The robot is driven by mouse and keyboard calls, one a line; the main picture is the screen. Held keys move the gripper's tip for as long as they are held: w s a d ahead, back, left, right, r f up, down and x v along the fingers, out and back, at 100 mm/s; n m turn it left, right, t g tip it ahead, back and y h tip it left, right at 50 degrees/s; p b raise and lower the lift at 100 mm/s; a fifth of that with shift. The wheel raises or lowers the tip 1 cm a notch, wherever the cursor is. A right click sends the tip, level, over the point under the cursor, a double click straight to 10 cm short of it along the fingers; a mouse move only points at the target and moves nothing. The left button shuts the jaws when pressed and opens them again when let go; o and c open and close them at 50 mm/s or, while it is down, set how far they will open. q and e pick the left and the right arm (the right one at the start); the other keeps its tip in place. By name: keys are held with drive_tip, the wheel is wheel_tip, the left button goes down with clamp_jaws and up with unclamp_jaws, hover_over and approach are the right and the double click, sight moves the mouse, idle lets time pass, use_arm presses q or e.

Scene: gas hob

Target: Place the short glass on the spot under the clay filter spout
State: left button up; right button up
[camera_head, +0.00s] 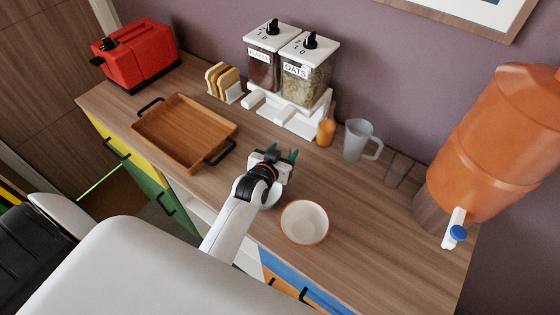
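A clear glass (400,170) stands at the back right of the counter, between the frosted jug and the clay filter. It is faint against the wood, and I cannot tell whether it is the short glass. The orange clay filter (497,140) stands at the right end on a wooden base. Its white spout with a blue knob (456,231) points to the front. The counter under the spout looks bare. My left gripper (281,154) is over the middle of the counter, left of the glass and apart from it. Its fingers look spread, with nothing seen between them. My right gripper is out of view.
A white bowl with an orange rim (304,222) and a partly hidden white dish (273,197) are near my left gripper. A frosted jug (358,140), an orange bottle (326,131) and cereal dispensers (289,75) stand behind. A wooden tray (186,130) lies left.

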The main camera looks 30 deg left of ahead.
use_arm(q)
drive_tip(key=shift+c, duration=0.7)
drive_tip(key=shift+r+b, duration=0.4)
drive_tip(key=shift+r, duration=0.15)
drive_tip(key=d, duration=0.1)
drive_tip(key=d+b, duration=0.1)
drive_tip(key=d, duration=0.2)
drive_tip(key=shift+s+d+r, duration=0.1)
drive_tip(key=shift+s+r, duration=0.1)
drive_tip(key=shift+s, duration=0.05)
wheel_tip(320, 180, up, 14)
drive_tip(key=shift+f, duration=0.25)
